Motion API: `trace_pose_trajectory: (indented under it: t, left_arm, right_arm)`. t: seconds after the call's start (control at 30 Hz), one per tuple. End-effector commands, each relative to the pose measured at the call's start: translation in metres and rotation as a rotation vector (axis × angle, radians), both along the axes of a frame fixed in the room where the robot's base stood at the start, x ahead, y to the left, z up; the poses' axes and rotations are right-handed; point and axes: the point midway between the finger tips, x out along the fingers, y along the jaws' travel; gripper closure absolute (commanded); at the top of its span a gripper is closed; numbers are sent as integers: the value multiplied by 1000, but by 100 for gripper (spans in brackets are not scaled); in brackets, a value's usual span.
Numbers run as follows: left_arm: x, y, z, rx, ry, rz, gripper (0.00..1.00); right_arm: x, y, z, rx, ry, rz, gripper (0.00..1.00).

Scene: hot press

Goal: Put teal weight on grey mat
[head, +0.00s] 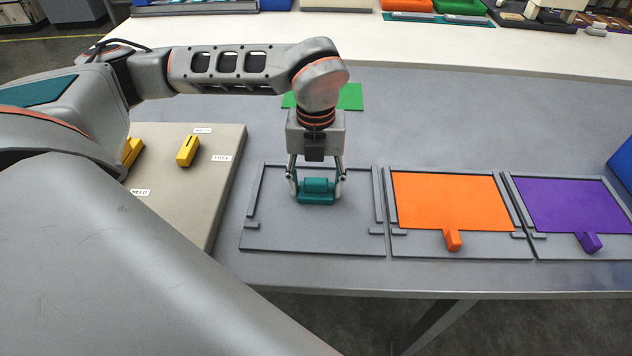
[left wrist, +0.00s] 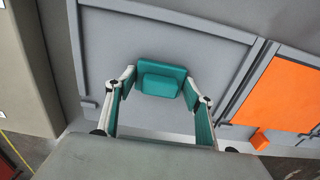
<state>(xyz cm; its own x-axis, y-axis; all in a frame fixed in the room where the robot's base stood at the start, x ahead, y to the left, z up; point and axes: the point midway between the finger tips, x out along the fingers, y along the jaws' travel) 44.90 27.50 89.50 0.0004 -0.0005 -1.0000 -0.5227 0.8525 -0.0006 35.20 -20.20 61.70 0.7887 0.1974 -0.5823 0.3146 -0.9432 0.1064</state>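The teal weight (head: 318,191) is a small block with a raised grip, at the upper middle of the grey mat (head: 290,232) inside the left frame. Whether it rests on the mat or hangs just above is hard to tell. My left gripper (head: 317,187) points down over it, with one finger at each side, seemingly touching its ends. The left wrist view shows the weight (left wrist: 161,80) between both fingertips (left wrist: 160,86), with the bare grey mat (left wrist: 165,32) around it. My right gripper is not in view.
Framed orange (head: 452,202) and purple (head: 572,206) plates lie to the right. A beige platform (head: 200,190) with yellow blocks stands at the left. A green sheet (head: 350,97) lies behind my gripper. A blue object (head: 624,162) stands at the right edge.

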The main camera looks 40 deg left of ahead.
Motion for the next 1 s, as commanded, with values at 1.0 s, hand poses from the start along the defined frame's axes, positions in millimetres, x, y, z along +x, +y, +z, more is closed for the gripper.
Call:
trace_pose_trajectory:
  t: [1.0]
  left_arm:
    - [1,0,102,-1,-3,1,32]
  right_arm:
    - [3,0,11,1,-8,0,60]
